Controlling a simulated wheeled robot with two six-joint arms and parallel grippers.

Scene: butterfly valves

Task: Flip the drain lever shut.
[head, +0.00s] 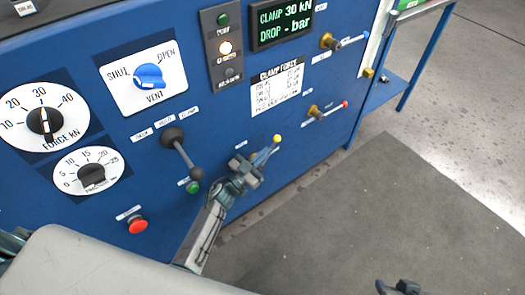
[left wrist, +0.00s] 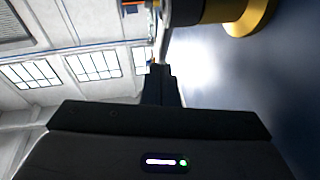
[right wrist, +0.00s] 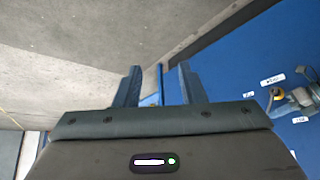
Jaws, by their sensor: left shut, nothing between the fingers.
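A lever with a yellow ball tip (head: 277,138) sticks out low on the blue panel; its label is too small to read, so I cannot tell for sure that it is the drain lever. My left gripper (head: 256,162) is shut and empty right by this lever and hides its base. In the left wrist view the shut fingers (left wrist: 161,84) point at a thin rod beside a brass valve fitting (left wrist: 250,18); I cannot tell if they touch. My right gripper (right wrist: 160,85) is open and empty, away from the panel, at the bottom of the head view (head: 400,288).
A red-tipped lever (head: 328,109) and a blue-handled lever (head: 345,42) stand farther right. A black-knobbed lever (head: 182,152), a green button (head: 193,187) and a red button (head: 138,225) lie to the left. The floor mat (head: 390,210) at right is clear.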

